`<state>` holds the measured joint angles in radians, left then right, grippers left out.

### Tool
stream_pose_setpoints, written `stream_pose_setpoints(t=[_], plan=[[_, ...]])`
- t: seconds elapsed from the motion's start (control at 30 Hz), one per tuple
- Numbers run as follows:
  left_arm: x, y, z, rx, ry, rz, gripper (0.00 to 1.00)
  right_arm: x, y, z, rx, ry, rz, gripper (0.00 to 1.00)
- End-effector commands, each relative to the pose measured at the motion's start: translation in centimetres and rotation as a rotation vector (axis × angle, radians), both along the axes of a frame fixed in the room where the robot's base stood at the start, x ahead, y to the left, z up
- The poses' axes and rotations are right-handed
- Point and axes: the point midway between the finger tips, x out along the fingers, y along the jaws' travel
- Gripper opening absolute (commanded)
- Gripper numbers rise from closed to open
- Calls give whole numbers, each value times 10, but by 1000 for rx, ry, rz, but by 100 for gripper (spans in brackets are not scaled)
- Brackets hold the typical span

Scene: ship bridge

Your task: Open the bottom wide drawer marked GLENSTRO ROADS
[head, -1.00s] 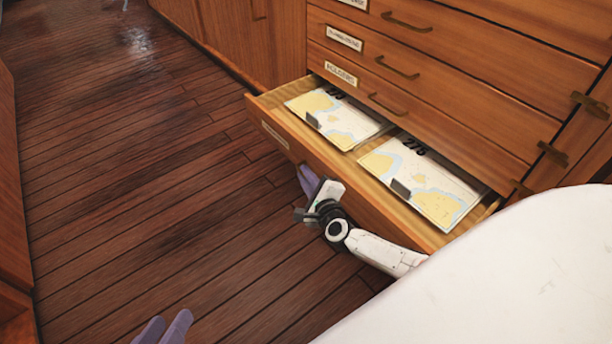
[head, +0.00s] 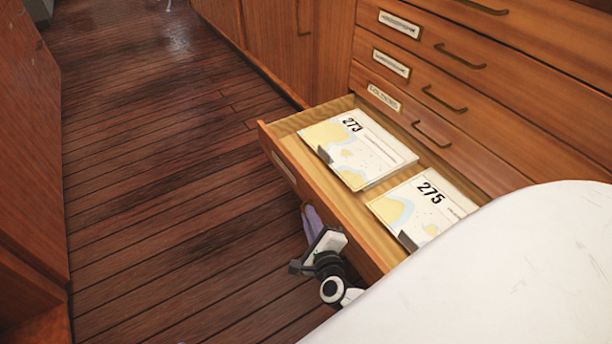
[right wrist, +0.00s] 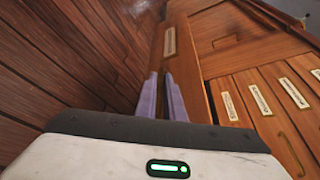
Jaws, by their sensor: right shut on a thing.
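The bottom wide drawer (head: 335,207) stands well out from the wooden chest. Its front carries a pale label (head: 285,168), too small to read, which also shows in the right wrist view (right wrist: 170,41). Inside lie a chart marked 273 (head: 372,155) and a chart marked 275 (head: 437,207), each with a dark weight on it. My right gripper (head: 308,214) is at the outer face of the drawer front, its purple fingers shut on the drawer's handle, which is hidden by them. The fingers also show in the right wrist view (right wrist: 161,82). My left gripper is out of view.
Several closed drawers with brass handles (head: 460,56) rise above the open one. A white rounded surface (head: 510,270) fills the lower right and covers the drawer's near end. The plank floor (head: 170,190) is clear to the left. A wooden cabinet (head: 30,150) stands at the left edge.

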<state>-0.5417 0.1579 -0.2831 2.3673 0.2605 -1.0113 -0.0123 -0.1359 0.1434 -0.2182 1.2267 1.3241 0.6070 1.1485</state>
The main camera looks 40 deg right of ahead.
Motion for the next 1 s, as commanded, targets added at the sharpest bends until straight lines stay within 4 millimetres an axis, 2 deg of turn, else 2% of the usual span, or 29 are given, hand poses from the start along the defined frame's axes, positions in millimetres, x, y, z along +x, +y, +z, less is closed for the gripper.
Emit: stream_pose_setpoints(t=[0.1, 0.13, 0.17, 0.43, 0.53, 0.63, 0.7, 0.77, 0.83, 0.87, 0.9, 1.0], plan=[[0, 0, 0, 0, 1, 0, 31, -1, -2, -1, -5, 3, -2, 0], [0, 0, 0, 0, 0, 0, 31, -1, -1, -1, -5, 3, -2, 10], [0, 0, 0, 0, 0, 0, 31, -1, -1, -1, -5, 3, -2, 15], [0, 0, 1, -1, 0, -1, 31, 0, 0, 0, -3, 2, 0, 16], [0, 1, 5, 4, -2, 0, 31, 0, 0, 6, -2, 1, 0, 16], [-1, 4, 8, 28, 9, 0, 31, 0, 0, 22, 0, -1, -1, 16], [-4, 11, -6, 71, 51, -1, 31, 0, -1, 38, -2, -2, -3, 16], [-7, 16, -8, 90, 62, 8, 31, 1, -1, 53, -3, -6, -4, 16], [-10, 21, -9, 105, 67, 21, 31, 2, -2, 69, -7, -9, -6, 23], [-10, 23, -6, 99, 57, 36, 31, 2, -2, 75, -8, -11, -7, 22], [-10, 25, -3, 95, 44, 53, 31, 2, -3, 82, -10, -11, -8, 16], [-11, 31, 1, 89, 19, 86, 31, 1, -2, 94, -8, -7, -6, 16]])
